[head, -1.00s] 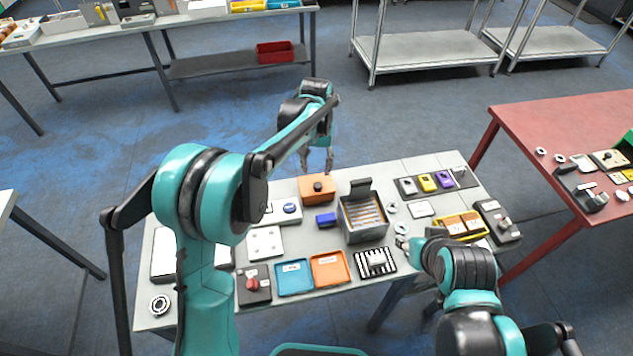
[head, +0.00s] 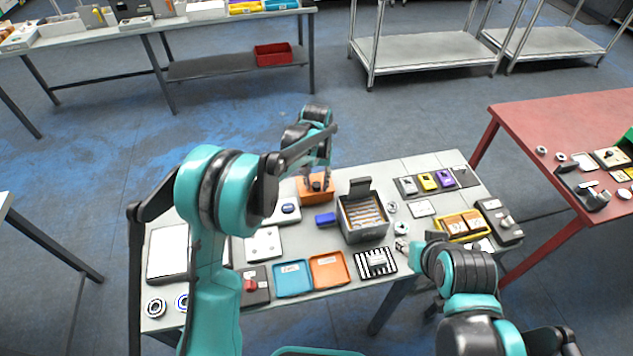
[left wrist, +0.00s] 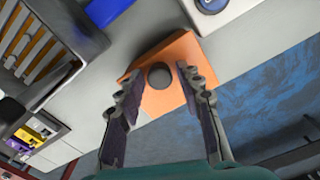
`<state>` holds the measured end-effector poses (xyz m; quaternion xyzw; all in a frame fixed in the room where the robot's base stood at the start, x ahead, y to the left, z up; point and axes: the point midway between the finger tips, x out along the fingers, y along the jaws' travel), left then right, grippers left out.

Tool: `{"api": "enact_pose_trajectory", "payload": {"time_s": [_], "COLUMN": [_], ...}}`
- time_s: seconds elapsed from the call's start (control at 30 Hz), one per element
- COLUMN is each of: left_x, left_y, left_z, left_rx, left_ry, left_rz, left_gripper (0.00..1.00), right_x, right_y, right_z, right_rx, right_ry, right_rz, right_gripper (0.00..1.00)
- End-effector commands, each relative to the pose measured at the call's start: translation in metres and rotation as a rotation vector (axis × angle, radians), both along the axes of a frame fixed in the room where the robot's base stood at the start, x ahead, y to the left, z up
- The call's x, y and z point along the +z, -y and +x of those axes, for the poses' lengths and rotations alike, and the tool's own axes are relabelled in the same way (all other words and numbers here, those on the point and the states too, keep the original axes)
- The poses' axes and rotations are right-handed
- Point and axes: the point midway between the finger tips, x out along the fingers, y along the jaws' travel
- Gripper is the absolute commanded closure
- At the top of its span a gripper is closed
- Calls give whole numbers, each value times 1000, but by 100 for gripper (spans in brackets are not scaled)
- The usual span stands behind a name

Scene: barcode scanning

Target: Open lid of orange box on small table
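The orange box (head: 316,198) stands near the back edge of the small table (head: 215,278), its lid closed. In the left wrist view the orange box (left wrist: 180,50) has a round dark knob (left wrist: 160,76) on top. My left gripper (head: 317,184) is over the box, pointing down. In the left wrist view my left gripper (left wrist: 158,80) is open, one finger on each side of the knob, with gaps between. My right gripper (head: 404,247) is by the table's front right part, small and partly hidden by my arm; its fingers are unclear.
A grey open box (head: 364,228) with a raised lid and a small blue block (head: 326,219) stand close by to the right. A white device (head: 286,211) is to the left. Blue (head: 292,280) and orange (head: 329,268) trays lie in front.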

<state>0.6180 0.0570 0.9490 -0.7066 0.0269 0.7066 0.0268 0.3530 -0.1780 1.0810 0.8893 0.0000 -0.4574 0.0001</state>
Motion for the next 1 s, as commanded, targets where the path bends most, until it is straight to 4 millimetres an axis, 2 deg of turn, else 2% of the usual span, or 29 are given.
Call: {"api": "enact_pose_trajectory", "payload": {"time_s": [0.03, 0.1, 0.37, 0.7, 1.0], "left_x": [0, 0, 3, 19, 25], "left_y": [0, 0, -1, -5, -8], "left_z": [0, 0, 3, 18, 25], "left_rx": [0, 0, 1, 2, 1], "left_ry": [0, 0, -33, -326, -455], "left_rz": [0, 0, -11, -108, -154], "left_gripper": [84, 100, 100, 100, 100], "right_x": [0, 0, 2, 13, 19], "right_y": [0, 0, 0, 0, 0], "right_z": [0, 0, 0, 0, 0], "right_rx": [0, 0, 0, 0, 0], "right_ry": [0, 0, 0, 0, 0], "right_rz": [0, 0, 0, 0, 0], "right_gripper": [60, 60, 60, 60, 60]}}
